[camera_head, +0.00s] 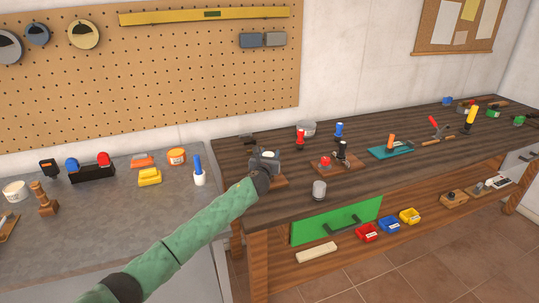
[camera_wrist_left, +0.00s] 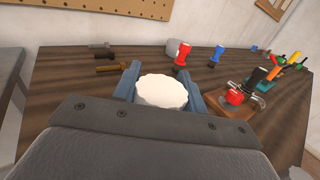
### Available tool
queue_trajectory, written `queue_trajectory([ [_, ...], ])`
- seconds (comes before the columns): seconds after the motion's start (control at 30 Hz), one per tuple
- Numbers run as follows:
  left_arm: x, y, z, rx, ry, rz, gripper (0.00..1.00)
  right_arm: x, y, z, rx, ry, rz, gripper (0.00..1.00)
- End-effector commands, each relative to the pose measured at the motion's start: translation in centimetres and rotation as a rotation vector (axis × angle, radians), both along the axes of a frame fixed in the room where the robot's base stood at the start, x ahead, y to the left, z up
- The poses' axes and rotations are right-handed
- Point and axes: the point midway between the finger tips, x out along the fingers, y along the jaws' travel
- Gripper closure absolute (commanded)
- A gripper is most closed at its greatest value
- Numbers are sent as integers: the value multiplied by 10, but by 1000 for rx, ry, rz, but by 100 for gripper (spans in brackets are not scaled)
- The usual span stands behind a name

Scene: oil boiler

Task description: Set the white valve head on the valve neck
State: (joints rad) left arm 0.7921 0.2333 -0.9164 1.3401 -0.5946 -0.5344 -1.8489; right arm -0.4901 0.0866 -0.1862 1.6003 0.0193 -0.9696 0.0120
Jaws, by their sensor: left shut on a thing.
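My left gripper (camera_head: 265,158) is over the near left part of the dark workbench. In the left wrist view its two blue-grey fingers (camera_wrist_left: 162,88) are shut on the white valve head (camera_wrist_left: 162,93), a round cap with a scalloped rim. In the head view the gripper body hides most of the head. A wooden base (camera_head: 280,182) shows partly beneath the gripper. The valve neck is not clearly visible, hidden under the gripper and the head, so I cannot tell whether the head touches it. My right gripper is not in view.
A board with a red knob and black-handled part (camera_head: 334,160) stands just right of the gripper. A grey cylinder (camera_head: 319,190) stands near the front edge. Red (camera_head: 300,138) and blue-handled (camera_head: 339,132) tools stand behind.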

Motion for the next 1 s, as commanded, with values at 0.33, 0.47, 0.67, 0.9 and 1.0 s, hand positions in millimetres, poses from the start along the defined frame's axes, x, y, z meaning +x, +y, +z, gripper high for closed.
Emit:
queue_trajectory([
  [0.33,0,0,-9,0,0,0,81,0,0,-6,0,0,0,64],
  [0.47,0,0,-12,0,0,0,81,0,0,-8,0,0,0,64],
  [0.67,0,0,-17,0,0,0,81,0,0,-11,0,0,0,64],
  [0.9,0,0,-19,1,1,0,34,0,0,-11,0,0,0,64],
  [1.0,0,0,-19,0,0,0,32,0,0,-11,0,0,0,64],
])
